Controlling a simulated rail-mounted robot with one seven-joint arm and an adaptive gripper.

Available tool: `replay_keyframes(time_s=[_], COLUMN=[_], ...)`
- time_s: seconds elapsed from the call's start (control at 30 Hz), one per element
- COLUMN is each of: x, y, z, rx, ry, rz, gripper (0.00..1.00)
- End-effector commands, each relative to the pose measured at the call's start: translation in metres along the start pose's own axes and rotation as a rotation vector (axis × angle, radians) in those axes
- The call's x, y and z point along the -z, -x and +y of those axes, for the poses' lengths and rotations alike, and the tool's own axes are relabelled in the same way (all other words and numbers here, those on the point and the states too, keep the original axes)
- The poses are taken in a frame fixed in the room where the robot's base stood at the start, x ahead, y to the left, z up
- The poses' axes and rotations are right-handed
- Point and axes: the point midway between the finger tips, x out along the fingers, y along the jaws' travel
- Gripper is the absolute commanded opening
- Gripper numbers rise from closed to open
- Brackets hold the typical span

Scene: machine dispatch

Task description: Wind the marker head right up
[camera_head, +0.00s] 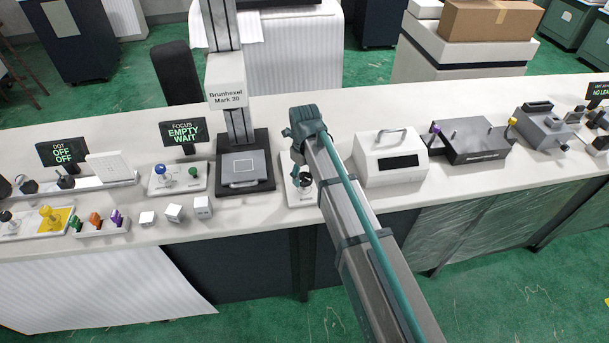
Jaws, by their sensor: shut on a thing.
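My gripper (301,183) is right of the bed, low over a small white base plate (292,200). It is shut on a small dark control there, mostly hidden by the gripper and my arm. I cannot tell the control's exact shape.
A white box machine (390,159) stands close right of my arm. The bench front edge is near.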

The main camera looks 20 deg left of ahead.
Motion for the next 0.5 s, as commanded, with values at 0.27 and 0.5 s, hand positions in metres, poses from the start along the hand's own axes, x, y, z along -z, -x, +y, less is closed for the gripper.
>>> replay_keyframes(time_s=[0.27, 0.5], x=[-0.0012, -0.0013], y=[0.0011, 0.0011], z=[-0.0006, -0.0007], rx=[0.002, 0.002], ry=[-0.104, -0.129], rz=[-0.003, -0.003], gripper=[0.20, 0.20])
